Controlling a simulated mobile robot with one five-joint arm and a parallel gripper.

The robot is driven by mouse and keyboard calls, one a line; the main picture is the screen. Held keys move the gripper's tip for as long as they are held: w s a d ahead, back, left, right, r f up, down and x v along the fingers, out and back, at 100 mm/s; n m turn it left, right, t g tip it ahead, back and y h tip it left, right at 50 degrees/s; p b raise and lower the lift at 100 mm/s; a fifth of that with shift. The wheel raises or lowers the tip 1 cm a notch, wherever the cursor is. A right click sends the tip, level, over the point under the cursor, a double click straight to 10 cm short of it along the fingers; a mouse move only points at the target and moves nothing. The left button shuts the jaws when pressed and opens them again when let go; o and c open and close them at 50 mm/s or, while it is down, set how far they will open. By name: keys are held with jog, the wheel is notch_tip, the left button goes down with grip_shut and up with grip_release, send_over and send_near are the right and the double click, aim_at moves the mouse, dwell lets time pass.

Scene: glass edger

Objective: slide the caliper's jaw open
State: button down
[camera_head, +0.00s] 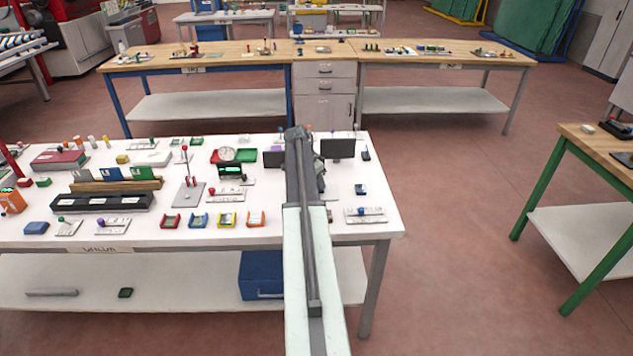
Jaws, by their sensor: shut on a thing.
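My arm reaches out over the white table, and the dark end with my gripper (319,180) is at the table's right part, partly behind the arm. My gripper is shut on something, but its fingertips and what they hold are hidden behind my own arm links. I cannot make out the caliper for certain in this view, nor how far its jaw stands open.
The white table (385,222) carries many small things. A slider plate with a blue knob (370,211) lies right of my arm, below a dark monitor (338,148). Several coloured trays, one yellow (227,219), lie to the left. The red floor (450,240) at right is clear.

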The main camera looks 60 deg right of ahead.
jog(key=s+d, duration=0.2)
jog(key=s, duration=0.1)
jog(key=shift+d, duration=0.3)
jog(key=c, duration=1.3)
grip_release()
jog(key=shift+o, duration=0.2)
jog(key=shift+a, duration=0.1)
jog(key=shift+r, duration=0.1)
jog(key=s+p+v, duration=0.1)
jog(key=p+v, duration=0.6)
jog(key=shift+w+r, duration=0.25)
jog(key=shift+w, duration=0.25)
jog(key=shift+a, duration=0.15)
